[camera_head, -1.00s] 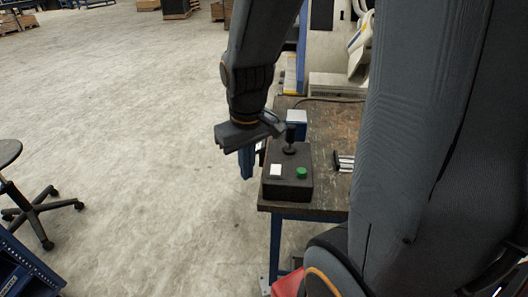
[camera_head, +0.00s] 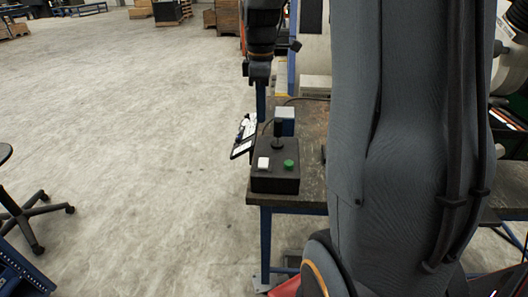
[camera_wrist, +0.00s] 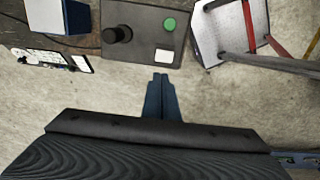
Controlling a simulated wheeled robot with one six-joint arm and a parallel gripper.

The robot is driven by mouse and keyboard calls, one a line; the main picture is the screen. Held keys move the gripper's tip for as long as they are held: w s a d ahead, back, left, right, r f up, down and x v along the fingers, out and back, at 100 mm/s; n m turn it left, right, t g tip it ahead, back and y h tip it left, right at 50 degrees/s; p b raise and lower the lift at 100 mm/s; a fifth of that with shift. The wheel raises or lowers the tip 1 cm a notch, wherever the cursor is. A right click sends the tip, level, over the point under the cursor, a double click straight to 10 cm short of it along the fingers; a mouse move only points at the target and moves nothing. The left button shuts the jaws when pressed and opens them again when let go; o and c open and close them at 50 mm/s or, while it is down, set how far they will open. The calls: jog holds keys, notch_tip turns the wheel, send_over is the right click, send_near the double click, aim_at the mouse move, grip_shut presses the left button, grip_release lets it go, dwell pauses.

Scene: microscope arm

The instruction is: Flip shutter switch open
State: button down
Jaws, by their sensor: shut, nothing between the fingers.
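A dark control box (camera_head: 275,179) sits on the near left corner of the wooden table. It carries a black upright lever (camera_head: 278,135), a white square (camera_head: 263,163) and a green button (camera_head: 289,165). I cannot tell which part is the shutter switch or how it is set. My gripper (camera_head: 261,119) points down beyond the box and left of the blue-and-white block. In the wrist view its blue fingers (camera_wrist: 161,78) are together and empty, apart from the box (camera_wrist: 145,14). The lever (camera_wrist: 117,34) and green button (camera_wrist: 169,24) show there.
A blue-and-white block (camera_head: 285,118) stands behind the box. A flat dark-and-white device (camera_head: 243,140) is at the table's left edge. Open floor (camera_head: 130,150) lies to the left. In the wrist view, red and grey bars (camera_wrist: 250,25) are right of the box.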

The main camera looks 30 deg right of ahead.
aim_at(263, 160)
jog(key=shift+s+d, duration=0.1)
jog(key=shift+d, duration=0.05)
notch_tip(263, 160, down, 14)
jog(key=p, duration=0.3)
dwell(0.4)
